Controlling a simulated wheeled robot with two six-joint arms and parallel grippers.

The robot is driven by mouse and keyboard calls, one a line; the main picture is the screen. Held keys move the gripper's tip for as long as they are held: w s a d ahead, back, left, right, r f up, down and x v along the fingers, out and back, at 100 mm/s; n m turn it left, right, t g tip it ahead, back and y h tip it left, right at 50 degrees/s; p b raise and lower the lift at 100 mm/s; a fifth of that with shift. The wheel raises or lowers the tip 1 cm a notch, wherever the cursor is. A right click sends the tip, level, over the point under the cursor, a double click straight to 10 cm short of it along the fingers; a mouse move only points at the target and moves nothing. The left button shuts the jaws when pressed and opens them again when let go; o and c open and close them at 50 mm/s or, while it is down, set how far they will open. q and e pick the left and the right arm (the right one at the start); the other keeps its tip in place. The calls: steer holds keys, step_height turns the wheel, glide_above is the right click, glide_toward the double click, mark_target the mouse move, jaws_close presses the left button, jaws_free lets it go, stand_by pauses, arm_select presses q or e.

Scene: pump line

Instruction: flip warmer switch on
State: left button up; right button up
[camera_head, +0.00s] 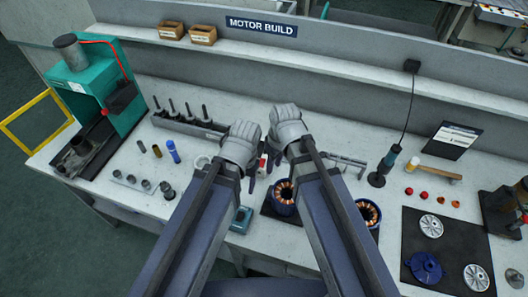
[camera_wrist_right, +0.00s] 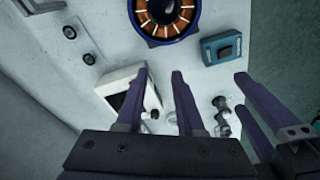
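My right gripper (camera_wrist_right: 154,76) is open and empty, its two dark fingers apart over the bench. Behind them is a white box (camera_wrist_right: 112,80) with a dark panel and a small reddish spot; my finger hides part of it. In the head view its white and red edge (camera_head: 263,164) shows between my wrists. A teal box (camera_wrist_right: 222,47) with a dark switch-like part stands beside it, also in the head view (camera_head: 241,219). Which one is the warmer, and its switch position, I cannot tell. My left gripper (camera_head: 248,180) is just left of the right one; its fingers are unclear.
Stators with copper windings (camera_head: 284,197) lie near the front edge. A teal press (camera_head: 92,85) stands at left. A dark mat (camera_head: 455,253) with discs is at right. A pegged rack (camera_head: 188,125) and loose small parts lie behind my left arm.

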mark_target(262, 161)
steer(key=w+r+n, duration=0.1)
steer(key=w, duration=0.1)
steer(key=w+r+n+y+p, duration=0.1)
steer(key=w, duration=0.1)
steer(key=w+r+n+t+p, duration=0.1)
steer(key=w+n, duration=0.1)
steer(key=shift+w+a+r+y, duration=0.3)
steer(key=shift+w+a+r, duration=0.05)
steer(key=shift+r, duration=0.05)
jaws_close()
arm_select(q)
steer(key=r, duration=0.3)
steer(key=shift+w+a+r, duration=0.1)
steer(key=shift+w+r, duration=0.1)
steer(key=shift+w, duration=0.05)
arm_select(e)
steer(key=shift+w+r+n, duration=0.2)
steer(key=shift+w+n, duration=0.25)
steer(key=shift+n, duration=0.05)
